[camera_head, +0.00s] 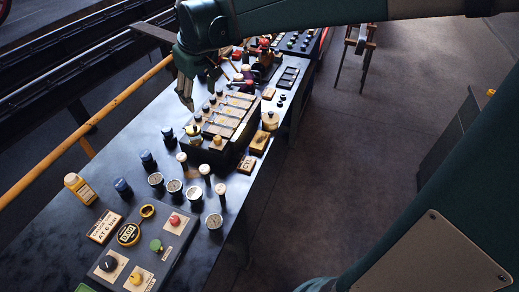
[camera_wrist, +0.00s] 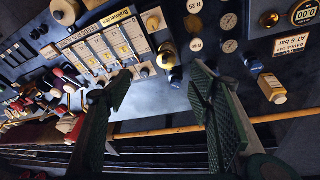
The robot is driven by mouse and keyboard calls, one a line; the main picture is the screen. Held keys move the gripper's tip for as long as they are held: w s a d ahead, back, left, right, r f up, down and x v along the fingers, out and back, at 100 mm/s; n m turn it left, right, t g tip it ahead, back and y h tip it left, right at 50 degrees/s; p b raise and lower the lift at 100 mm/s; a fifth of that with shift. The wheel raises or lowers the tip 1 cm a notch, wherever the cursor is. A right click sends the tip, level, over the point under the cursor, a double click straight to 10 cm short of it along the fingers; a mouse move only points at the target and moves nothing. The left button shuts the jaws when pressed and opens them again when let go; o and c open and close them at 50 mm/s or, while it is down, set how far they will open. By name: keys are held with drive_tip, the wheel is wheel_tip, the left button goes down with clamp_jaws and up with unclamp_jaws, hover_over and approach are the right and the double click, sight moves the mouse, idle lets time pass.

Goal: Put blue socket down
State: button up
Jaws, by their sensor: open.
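Three dark blue sockets stand in a loose row along the bench's left edge in the head view: a near blue socket (camera_head: 123,187), a middle blue socket (camera_head: 148,159) and a far one (camera_head: 168,135). Which of them the task means, I cannot tell. My gripper (camera_head: 186,100) is above the bench's left edge, beyond the row. In the wrist view my gripper (camera_wrist: 160,76) has its two green-grey fingers wide apart, with nothing held between them.
The dark bench (camera_head: 205,264) carries gauges, a control panel and a breaker block (camera_head: 228,118) close to my gripper. A yellow rail (camera_head: 85,130) runs along the left side. The floor at right is mostly clear.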

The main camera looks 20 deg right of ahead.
drive_tip(key=s+d+f+m+t, duration=0.1)
drive_tip(key=s+d, duration=0.2)
drive_tip(key=s, duration=0.6)
drive_tip(key=s+d+f+m+t, duration=0.1)
drive_tip(key=s+d+m, duration=0.1)
drive_tip(key=s, duration=0.8)
drive_tip(key=s+d+f+m+t, duration=0.1)
drive_tip(key=s+d, duration=0.3)
drive_tip(key=s, duration=0.6)
drive_tip(key=shift+f+m+t, duration=0.3)
drive_tip(key=shift+f+t, duration=0.1)
drive_tip(key=shift+d+f, duration=0.1)
wheel_tip(320, 180, down, 20)
drive_tip(key=b, duration=2)
drive_tip(key=shift+o, duration=0.2)
